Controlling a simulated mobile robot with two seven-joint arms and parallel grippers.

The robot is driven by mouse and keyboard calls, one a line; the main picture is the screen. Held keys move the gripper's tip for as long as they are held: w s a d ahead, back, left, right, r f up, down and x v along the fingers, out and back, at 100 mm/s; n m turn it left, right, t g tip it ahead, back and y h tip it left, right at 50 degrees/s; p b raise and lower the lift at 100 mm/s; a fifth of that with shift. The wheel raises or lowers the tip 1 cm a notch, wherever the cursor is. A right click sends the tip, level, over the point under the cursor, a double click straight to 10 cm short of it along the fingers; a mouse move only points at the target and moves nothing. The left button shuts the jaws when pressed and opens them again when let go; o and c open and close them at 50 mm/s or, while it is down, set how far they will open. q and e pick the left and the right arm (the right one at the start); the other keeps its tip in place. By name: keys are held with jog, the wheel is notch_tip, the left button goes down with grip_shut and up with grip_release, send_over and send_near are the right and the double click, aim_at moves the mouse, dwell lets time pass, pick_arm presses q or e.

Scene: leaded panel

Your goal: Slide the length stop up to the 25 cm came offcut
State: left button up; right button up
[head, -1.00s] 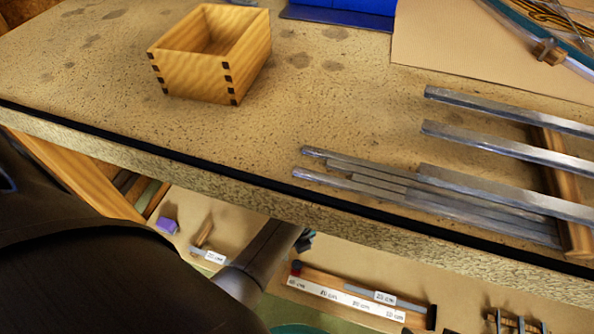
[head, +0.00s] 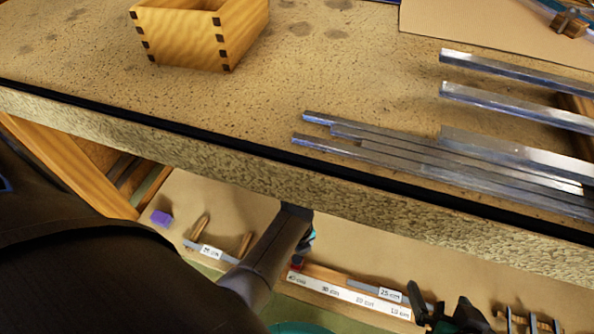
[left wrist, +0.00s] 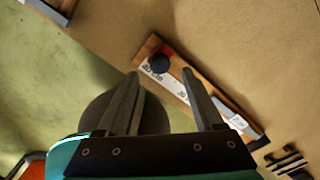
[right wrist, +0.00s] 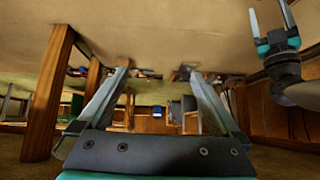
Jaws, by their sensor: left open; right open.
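The length stop shows as a dark knob (left wrist: 160,62) at the 40 cm end of a marked wooden gauge board (left wrist: 152,88); in the head view a reddish-dark knob (head: 296,263) is there. The 25 cm came offcut (head: 364,287), grey with a white label, lies along the board's other half, apart from the knob; the left wrist view shows it too (left wrist: 217,102). My left gripper (left wrist: 160,73) is open above the knob, which appears between its fingertips; whether they touch is unclear. My right gripper (right wrist: 155,70) is open and empty; a dark part of it seems to show in the head view (head: 463,318).
The thick bench top (head: 200,130) overhangs the lower shelf. On it are a wooden box (head: 180,38) and several came strips (head: 400,150). On the shelf are a purple block (head: 161,218), another labelled offcut (head: 228,257) and a small dark rack (head: 530,322) at right.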

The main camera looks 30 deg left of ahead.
aim_at(297, 259)
pick_arm(q)
jog(key=shift+f+b, duration=0.4)
jog(key=shift+f, duration=0.25)
jog(key=shift+f+b, duration=0.45)
jog(key=shift+f, duration=0.05)
jog(key=shift+f+b, duration=0.4)
jog(key=shift+f, duration=0.1)
jog(key=shift+f+b, duration=0.4)
jog(key=shift+f, duration=0.1)
pick_arm(e)
jog(key=w+a+r+t+y, duration=0.1)
jog(key=a+r+t+y, duration=0.1)
jog(key=a+t, duration=0.4)
jog(key=shift+w+y, duration=0.35)
jog(key=shift+y, duration=0.35)
jog(key=shift+r, duration=0.1)
pick_arm(q)
grip_shut()
